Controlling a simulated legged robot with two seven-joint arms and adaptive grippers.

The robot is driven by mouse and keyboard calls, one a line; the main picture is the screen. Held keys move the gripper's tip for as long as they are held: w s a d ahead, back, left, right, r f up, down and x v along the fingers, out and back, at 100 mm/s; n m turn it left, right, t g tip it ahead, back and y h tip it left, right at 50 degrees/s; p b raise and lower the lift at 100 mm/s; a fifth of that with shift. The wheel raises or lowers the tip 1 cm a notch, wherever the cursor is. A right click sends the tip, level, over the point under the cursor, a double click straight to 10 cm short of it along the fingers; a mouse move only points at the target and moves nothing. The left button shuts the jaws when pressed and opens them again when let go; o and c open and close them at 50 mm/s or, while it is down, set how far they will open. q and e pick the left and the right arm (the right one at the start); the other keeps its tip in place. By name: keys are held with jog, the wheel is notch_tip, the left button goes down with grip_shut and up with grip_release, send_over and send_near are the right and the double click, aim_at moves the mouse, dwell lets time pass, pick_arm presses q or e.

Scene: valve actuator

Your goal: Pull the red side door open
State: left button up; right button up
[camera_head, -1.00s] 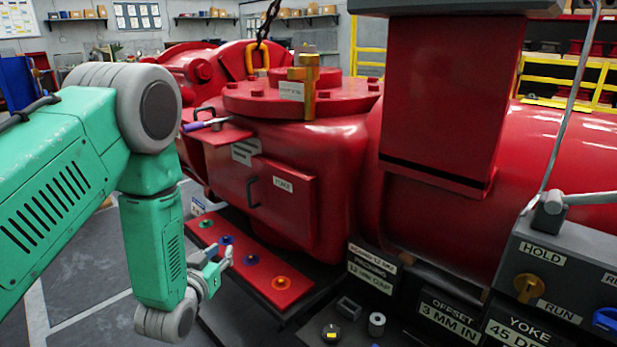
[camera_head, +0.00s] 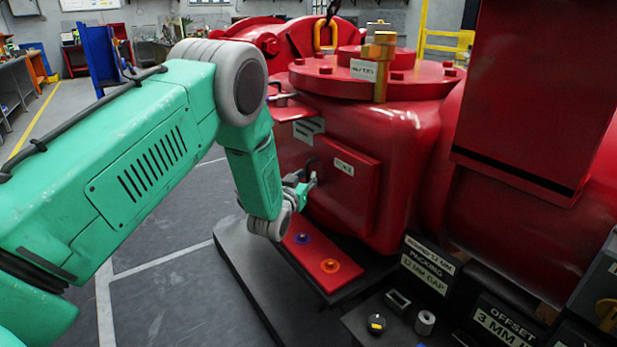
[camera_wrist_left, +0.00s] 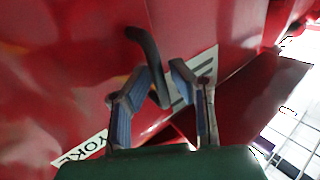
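The red side door (camera_head: 352,197) is a flat panel with a small white label on the side of the red valve body. It looks shut. Its dark curved handle (camera_head: 312,163) is on the door's left edge, partly hidden by my gripper. My left gripper (camera_head: 312,181) is at the handle, just in front of the door. In the left wrist view its two fingers (camera_wrist_left: 162,84) are apart, and the dark handle (camera_wrist_left: 146,52) runs down between them. I cannot tell whether either finger touches it. My right gripper is in neither view.
A red shelf plate (camera_head: 345,283) with coloured knobs lies below the door. A small red ledge (camera_head: 289,112) juts out at the upper left, near the arm. Labelled black blocks (camera_head: 428,266) stand at the lower right. The floor to the left is clear.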

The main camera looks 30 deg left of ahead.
pick_arm(q)
jog(key=shift+w+a+f, duration=0.1)
jog(key=shift+w+a, duration=0.25)
jog(key=shift+w, duration=0.1)
jog(key=shift+d+r, duration=0.2)
jog(key=shift+d, duration=0.2)
jog(key=shift+c, duration=0.5)
jog(key=shift+d, duration=0.1)
grip_shut()
jog(key=shift+f, duration=0.1)
